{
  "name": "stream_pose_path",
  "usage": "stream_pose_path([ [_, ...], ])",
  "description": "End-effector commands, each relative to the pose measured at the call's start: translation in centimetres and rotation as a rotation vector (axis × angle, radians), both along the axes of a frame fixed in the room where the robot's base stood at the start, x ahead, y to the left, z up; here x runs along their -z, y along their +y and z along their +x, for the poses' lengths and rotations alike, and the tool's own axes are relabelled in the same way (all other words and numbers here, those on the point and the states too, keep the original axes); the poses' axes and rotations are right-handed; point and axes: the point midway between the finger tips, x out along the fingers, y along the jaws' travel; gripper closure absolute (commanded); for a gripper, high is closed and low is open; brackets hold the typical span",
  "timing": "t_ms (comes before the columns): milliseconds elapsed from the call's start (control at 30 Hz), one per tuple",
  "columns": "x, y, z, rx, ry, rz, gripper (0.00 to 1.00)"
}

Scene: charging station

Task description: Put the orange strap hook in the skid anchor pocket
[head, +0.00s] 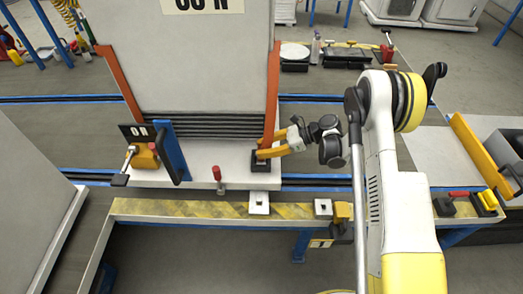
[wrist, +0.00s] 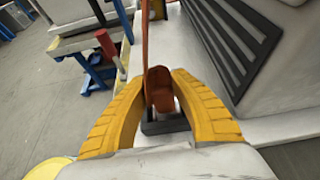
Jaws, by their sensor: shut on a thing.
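The orange strap (head: 272,95) runs down the right side of the grey cabinet. Its lower end, the orange strap hook (wrist: 160,92), is between my yellow fingers in the wrist view. My gripper (head: 262,148) comes in from the right and is shut on the hook; it also shows in the wrist view (wrist: 158,85). The black skid anchor pocket (head: 260,164) sits on the pale skid at its front right corner. In the wrist view the pocket (wrist: 165,124) lies right at the hook's lower end. I cannot tell whether the hook tip is inside it. My fingers largely hide the hook in the head view.
A yellow-striped rail (head: 180,209) runs along the front. A red-handled lever (head: 217,175) and a blue post (head: 172,152) with an orange ratchet (head: 146,156) stand left of the pocket. The grey cabinet (head: 190,65) rises close behind.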

Motion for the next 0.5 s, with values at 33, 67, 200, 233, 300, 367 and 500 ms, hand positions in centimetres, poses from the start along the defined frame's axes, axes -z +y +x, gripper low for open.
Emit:
stream_pose_path([
  [33,-0.11,0.0,0.0,0.0,0.0,0.0,1.0],
  [67,-0.12,-0.01,0.0,0.0,0.0,0.0,1.0],
  [200,0.23,-0.01,0.01,0.0,0.0,0.0,1.0],
  [233,0.18,-0.01,0.01,0.0,0.0,0.0,0.65],
  [300,0.17,-0.02,0.01,0.0,0.0,0.0,0.55],
  [367,0.17,-0.02,0.0,0.0,0.0,0.0,0.55],
  [500,0.17,-0.02,0.0,0.0,0.0,0.0,0.55],
])
